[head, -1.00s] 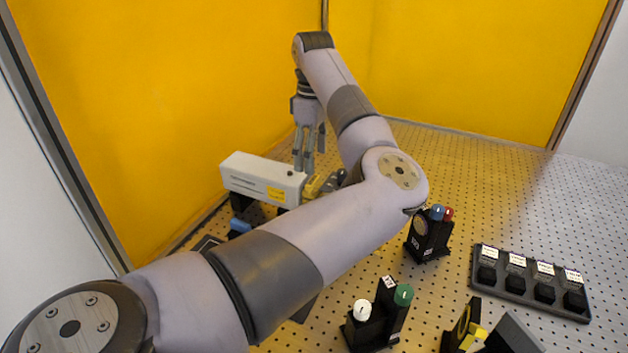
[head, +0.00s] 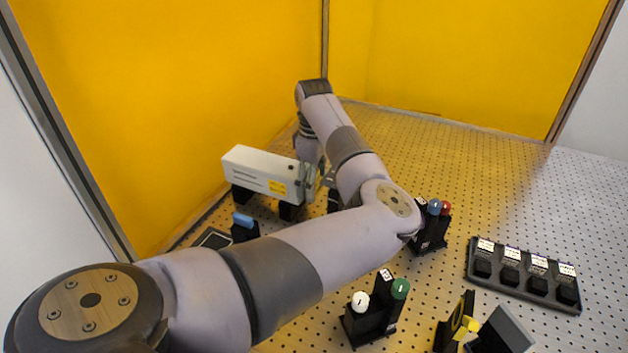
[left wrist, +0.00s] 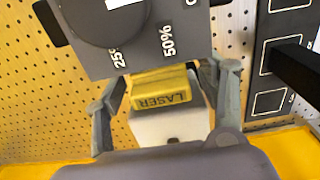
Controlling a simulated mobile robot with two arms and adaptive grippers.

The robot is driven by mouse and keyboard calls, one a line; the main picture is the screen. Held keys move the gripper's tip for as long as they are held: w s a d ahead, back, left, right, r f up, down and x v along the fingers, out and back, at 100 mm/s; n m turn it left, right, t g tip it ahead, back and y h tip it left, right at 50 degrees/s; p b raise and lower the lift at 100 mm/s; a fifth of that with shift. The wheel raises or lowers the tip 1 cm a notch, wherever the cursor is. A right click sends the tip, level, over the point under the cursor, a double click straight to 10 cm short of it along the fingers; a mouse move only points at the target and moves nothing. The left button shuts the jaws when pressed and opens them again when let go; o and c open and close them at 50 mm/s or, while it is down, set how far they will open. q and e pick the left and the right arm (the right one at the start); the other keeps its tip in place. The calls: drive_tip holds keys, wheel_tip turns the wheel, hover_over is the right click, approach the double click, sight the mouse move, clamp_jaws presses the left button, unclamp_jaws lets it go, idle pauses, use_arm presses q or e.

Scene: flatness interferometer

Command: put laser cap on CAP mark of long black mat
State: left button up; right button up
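The yellow laser cap (left wrist: 162,90), lettered LASER, sits at the front end of the white laser housing (left wrist: 172,128). The housing (head: 262,173) stands at the left in the head view, where my arm hides the cap. My left gripper (left wrist: 165,82) is at the cap with one finger on each side of it. It looks open; any contact is hard to tell, as a dark plate covers the fingertips. A dark mat with outlined boxes (left wrist: 262,121) shows at the right in the left wrist view; its CAP mark is not readable. My right gripper is out of view.
The dark plate marked 25% and 50% (left wrist: 185,58) stands close to the fingers. A blue-topped black block (head: 243,229), a holder with white and green knobs (head: 378,312), one with blue and red knobs (head: 430,232) and a black rack (head: 524,283) share the perforated table.

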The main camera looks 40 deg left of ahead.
use_arm(q)
drive_tip(key=c, duration=1.1)
drive_tip(key=shift+r+p, duration=0.6)
drive_tip(key=shift+r, duration=0.7)
drive_tip(key=shift+r+p, duration=0.8)
drive_tip(key=shift+r, duration=1.05)
drive_tip(key=shift+f+b, duration=1.35)
drive_tip(key=shift+f, duration=1.55)
drive_tip(key=shift+r, duration=0.1)
